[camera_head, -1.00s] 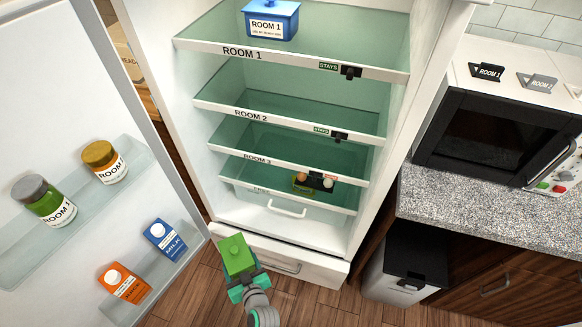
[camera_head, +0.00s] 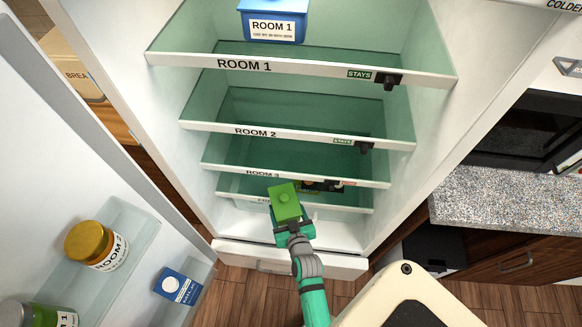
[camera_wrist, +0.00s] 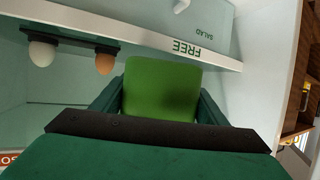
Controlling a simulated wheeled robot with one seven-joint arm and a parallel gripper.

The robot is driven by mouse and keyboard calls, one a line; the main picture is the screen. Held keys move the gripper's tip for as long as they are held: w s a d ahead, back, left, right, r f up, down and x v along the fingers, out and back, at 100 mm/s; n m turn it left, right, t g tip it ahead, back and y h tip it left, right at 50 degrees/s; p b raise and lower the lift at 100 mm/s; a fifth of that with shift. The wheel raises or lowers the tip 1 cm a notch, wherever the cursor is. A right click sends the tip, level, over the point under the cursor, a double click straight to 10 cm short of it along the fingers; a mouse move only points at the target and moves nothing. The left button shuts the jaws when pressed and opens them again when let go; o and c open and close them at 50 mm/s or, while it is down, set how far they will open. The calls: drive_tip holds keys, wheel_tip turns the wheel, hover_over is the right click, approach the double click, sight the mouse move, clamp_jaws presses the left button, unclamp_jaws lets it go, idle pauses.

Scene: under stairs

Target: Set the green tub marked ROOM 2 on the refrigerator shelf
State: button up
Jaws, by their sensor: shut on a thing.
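The green tub (camera_head: 285,199) is held in my gripper (camera_head: 290,223), which is shut on it in front of the lower refrigerator shelves. The tub also fills the middle of the wrist view (camera_wrist: 162,88), between the gripper's fingers (camera_wrist: 160,105). Its label does not show in either view. The shelf marked ROOM 2 (camera_head: 300,136) is above and behind the tub in the head view. Its surface looks bare apart from a dark object by a STAYS tag at the right front edge.
A blue tub marked ROOM 1 (camera_head: 273,20) stands on the ROOM 1 shelf (camera_head: 300,68). Eggs (camera_wrist: 105,63) in a dark holder sit on a low shelf near the FREE label (camera_wrist: 187,48). The open door at left holds jars (camera_head: 92,244) and a milk carton (camera_head: 178,285).

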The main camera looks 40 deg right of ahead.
sight(282, 189)
drive_tip(key=shift+w+d+r, duration=0.2)
drive_tip(key=shift+w+d, duration=0.25)
drive_tip(key=shift+w, duration=0.05)
drive_tip(key=w+d, duration=0.2)
drive_tip(key=w, duration=0.3)
drive_tip(key=w+d, duration=0.3)
drive_tip(key=w, duration=0.2)
drive_tip(key=w+d, duration=0.3)
drive_tip(key=w, duration=0.2)
drive_tip(key=shift+w, duration=0.2)
drive_tip(key=shift+f, duration=1.75)
drive_tip(key=o, duration=1.5)
drive_tip(key=shift+f, duration=0.15)
drive_tip(key=shift+o, duration=0.2)
drive_tip(key=v, duration=1.2)
drive_tip(key=shift+a, duration=0.15)
